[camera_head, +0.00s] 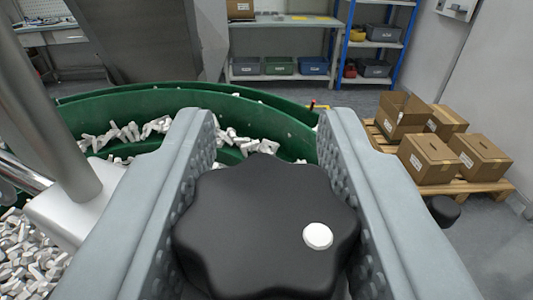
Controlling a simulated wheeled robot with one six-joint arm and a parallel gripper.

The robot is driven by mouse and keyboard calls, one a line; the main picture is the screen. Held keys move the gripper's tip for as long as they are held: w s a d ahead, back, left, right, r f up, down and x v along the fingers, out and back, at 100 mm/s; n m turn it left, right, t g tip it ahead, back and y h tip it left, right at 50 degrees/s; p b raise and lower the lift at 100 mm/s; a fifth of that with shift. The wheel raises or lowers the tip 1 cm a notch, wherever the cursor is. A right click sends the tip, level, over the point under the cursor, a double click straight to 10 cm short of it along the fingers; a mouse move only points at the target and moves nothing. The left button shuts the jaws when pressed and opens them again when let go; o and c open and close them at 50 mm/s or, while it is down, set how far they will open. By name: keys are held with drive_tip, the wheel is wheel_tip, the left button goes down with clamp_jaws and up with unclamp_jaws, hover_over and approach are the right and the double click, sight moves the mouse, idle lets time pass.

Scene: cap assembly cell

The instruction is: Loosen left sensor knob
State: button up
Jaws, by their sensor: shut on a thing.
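A large black lobed knob (250,222) fills the lower middle of the head camera view. A small white disc-like piece (318,236) lies on its top, right of centre. My gripper (265,130) has its two grey, dimpled fingers on the left and right sides of the knob and is shut on it. The knob's underside and its mounting are hidden. Another small black knob-like part (443,209) shows right of the right finger.
A green round bowl track (170,97) with many white caps curves behind the gripper. A metal post (50,115) stands close at left, above more white caps. Cardboard boxes (428,157) sit on a pallet at right. Shelves and a bench are at the back.

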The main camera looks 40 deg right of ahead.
drive_tip(key=shift+a+n+t+y, duration=0.1)
drive_tip(key=shift+n+t+y, duration=0.55)
drive_tip(key=shift+y, duration=0.25)
drive_tip(key=o, duration=1)
drive_tip(key=shift+c, duration=0.2)
drive_tip(key=shift+a, duration=0.1)
drive_tip(key=v, duration=1.7)
drive_tip(key=shift+s, duration=0.15)
